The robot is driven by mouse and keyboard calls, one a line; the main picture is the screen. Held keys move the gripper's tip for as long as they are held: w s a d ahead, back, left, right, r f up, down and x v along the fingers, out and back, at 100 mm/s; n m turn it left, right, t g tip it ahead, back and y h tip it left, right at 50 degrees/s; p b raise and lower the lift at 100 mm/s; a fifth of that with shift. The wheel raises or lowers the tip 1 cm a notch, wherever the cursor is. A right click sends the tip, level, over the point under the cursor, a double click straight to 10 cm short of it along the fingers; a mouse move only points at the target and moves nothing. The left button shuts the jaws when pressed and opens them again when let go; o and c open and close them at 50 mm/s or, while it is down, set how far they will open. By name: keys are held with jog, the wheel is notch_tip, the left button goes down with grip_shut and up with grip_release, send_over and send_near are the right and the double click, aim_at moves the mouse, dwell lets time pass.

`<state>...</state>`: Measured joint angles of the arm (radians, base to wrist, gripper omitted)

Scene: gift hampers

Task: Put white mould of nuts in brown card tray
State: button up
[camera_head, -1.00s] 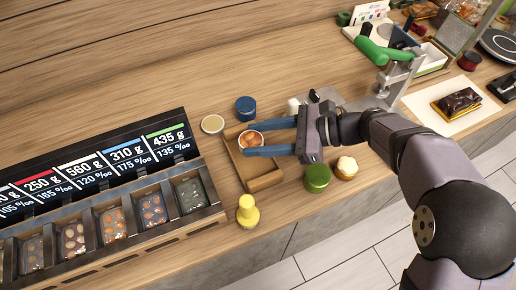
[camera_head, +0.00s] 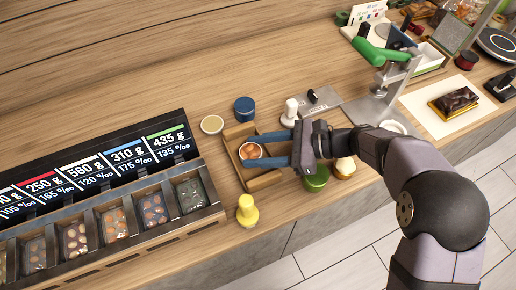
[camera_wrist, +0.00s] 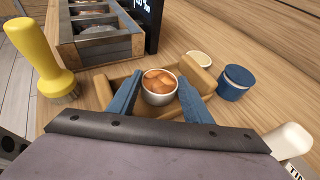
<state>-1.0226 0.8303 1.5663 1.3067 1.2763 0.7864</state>
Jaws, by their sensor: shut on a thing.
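The white mould of nuts (camera_head: 250,152) is a small round cup with orange-brown nuts in it. It also shows in the wrist view (camera_wrist: 158,97). My gripper (camera_head: 262,150) is shut on it, with one blue finger on each side. The brown card tray (camera_head: 264,181) lies under the fingers, and the mould is within its outline. In the wrist view the tray's left wall (camera_wrist: 103,92) and back corner show around the mould. I cannot tell whether the mould touches the tray floor.
A yellow-handled tool (camera_head: 246,211) stands in front of the tray. A blue jar (camera_head: 244,108) and a pale round lid (camera_head: 212,125) are behind it. A green jar (camera_head: 316,180) is to the right. A rack of filled compartments (camera_head: 120,222) is to the left.

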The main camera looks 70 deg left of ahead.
jog(key=shift+f, duration=0.15)
jog(key=o, duration=0.9)
jog(key=shift+r, duration=0.25)
jog(key=shift+w+d, duration=0.1)
jog(key=shift+w, duration=0.15)
jog(key=b+v, duration=0.3)
jog(key=v, duration=0.8)
jog(key=shift+w+d+r, duration=0.1)
jog(key=shift+w+d, duration=0.05)
